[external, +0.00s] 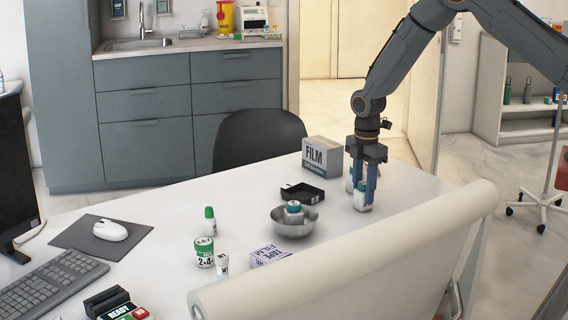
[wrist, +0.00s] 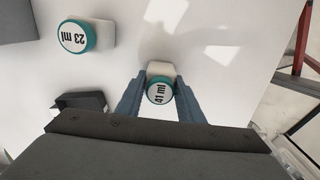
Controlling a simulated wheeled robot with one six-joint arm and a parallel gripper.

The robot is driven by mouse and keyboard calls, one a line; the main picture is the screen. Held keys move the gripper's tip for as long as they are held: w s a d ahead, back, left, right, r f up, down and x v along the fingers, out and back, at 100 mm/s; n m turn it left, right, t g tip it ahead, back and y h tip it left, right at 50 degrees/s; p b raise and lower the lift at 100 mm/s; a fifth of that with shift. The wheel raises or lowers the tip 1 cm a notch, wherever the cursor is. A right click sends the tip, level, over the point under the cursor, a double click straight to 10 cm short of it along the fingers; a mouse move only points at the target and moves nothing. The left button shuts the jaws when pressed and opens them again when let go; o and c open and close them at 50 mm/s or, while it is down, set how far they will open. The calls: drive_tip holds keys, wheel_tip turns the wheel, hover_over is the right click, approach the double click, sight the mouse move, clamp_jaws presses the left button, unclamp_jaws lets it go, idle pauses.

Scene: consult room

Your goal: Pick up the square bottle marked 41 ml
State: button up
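The square bottle marked 41 ml (wrist: 161,90), with a white body and teal cap, stands on the white table, and it also shows in the external view (external: 362,203). My gripper (external: 365,187) points down at it. In the wrist view my gripper (wrist: 160,95) has one finger on each side of the bottle, very close to its cap. I cannot tell whether the fingers press on it. A second teal-capped bottle marked 23 ml (wrist: 76,36) stands to the left and farther back; in the external view it is partly hidden behind my fingers.
A FILM box (external: 322,158) stands behind on the left. A black tray (external: 303,194) and a metal bowl (external: 294,229) holding another teal-capped bottle lie to the left.

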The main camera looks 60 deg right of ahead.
drive_tip(key=c, duration=0.4)
drive_tip(key=shift+o, duration=0.2)
drive_tip(key=shift+r, duration=0.1)
